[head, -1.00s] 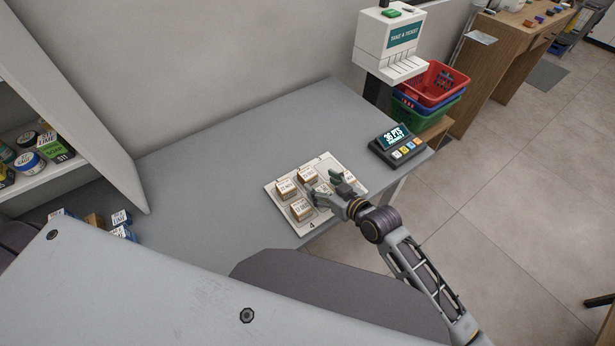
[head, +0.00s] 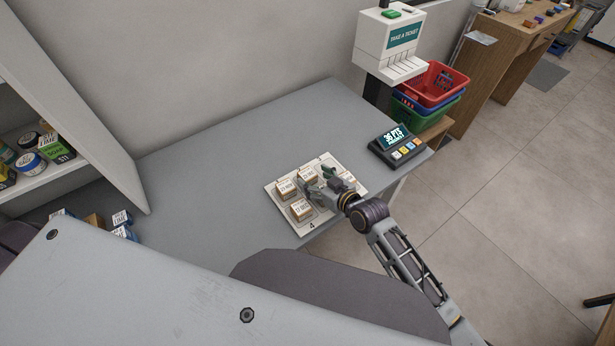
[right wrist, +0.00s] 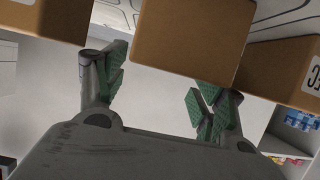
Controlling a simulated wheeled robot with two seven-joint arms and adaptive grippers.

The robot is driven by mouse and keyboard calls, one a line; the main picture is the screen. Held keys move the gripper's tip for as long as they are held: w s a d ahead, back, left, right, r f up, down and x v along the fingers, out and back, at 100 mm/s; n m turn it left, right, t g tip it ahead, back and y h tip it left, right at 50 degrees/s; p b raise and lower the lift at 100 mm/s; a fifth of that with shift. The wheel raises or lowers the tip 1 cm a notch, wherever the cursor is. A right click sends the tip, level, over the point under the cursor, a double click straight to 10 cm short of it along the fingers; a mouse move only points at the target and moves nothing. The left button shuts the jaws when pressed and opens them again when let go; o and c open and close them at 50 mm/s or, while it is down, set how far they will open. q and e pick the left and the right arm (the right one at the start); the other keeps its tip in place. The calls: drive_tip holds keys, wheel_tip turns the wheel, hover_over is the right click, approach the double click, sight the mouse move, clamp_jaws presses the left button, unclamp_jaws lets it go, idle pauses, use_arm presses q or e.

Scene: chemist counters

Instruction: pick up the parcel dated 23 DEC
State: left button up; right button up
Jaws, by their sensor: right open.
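Several small brown parcels with white labels stand on a white tray (head: 283,205) marked 4. One parcel (head: 301,210) is at the near side, one (head: 286,188) at the left and one (head: 308,175) at the back; their label dates are too small to read. My right gripper (head: 318,180) is open above the tray, among the parcels, and hides part of it. In the right wrist view, the open fingers of the right gripper (right wrist: 158,90) have green pads with nothing between them. A brown parcel (right wrist: 195,38) is just beyond them, with others on both sides. My left gripper is not seen.
The grey counter (head: 230,150) is clear behind the tray. A points terminal (head: 398,148) stands to the right of the tray. A ticket dispenser (head: 390,45) and stacked baskets (head: 435,85) are beyond it. A shelf with goods (head: 40,155) is at the left.

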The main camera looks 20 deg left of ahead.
sight(308, 177)
drive_tip(key=shift+x, duration=1.3)
drive_tip(key=shift+r, duration=0.1)
drive_tip(key=c, duration=1.1)
